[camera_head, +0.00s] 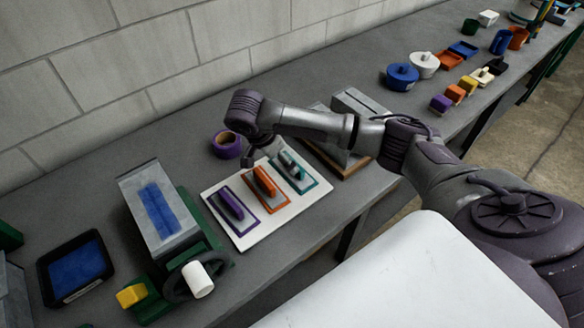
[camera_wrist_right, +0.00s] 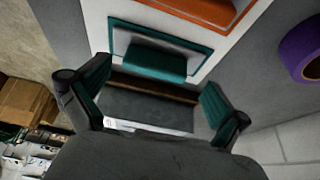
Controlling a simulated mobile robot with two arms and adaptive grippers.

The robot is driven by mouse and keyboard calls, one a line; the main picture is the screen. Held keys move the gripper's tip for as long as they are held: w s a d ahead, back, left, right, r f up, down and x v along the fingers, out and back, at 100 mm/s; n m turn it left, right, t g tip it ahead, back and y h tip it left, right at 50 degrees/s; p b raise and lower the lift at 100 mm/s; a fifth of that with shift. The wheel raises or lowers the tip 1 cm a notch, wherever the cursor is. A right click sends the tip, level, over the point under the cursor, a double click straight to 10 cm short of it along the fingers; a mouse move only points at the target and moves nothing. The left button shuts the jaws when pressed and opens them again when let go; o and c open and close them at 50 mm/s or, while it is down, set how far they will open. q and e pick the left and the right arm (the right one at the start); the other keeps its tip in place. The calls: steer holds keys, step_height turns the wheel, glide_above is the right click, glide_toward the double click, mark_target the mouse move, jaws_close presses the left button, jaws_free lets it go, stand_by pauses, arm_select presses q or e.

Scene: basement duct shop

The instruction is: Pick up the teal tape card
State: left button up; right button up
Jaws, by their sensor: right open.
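The teal tape card (camera_head: 292,168) lies in a teal-outlined spot at the right end of a white board (camera_head: 264,226). It also shows in the right wrist view as a teal block (camera_wrist_right: 148,64) inside a teal outline. My right gripper (camera_head: 265,153) is over the back of the board, close to the teal card, and partly hides its far end. In the wrist view the right gripper (camera_wrist_right: 155,90) is open, its two fingers spread wide, with nothing between the tips and the card ahead of them. My left gripper is not in view.
An orange piece (camera_head: 264,183) and a purple piece (camera_head: 230,204) share the board. A purple tape roll (camera_head: 227,144) stands behind it. A grey block on a wooden base (camera_head: 340,160) is close on the right. A green-based machine (camera_head: 160,215) stands left.

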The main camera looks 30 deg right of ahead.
steer(key=shift+d+f+p, duration=0.65)
steer(key=shift+d+f, duration=0.1)
steer(key=shift+d, duration=0.05)
steer(key=x, duration=0.3)
steer(key=shift+d+f+p, duration=0.1)
steer(key=shift+d+p, duration=0.05)
steer(key=shift+p, duration=0.15)
steer(key=shift+f, duration=0.15)
steer(key=shift+s, duration=0.1)
steer(key=c, duration=0.8)
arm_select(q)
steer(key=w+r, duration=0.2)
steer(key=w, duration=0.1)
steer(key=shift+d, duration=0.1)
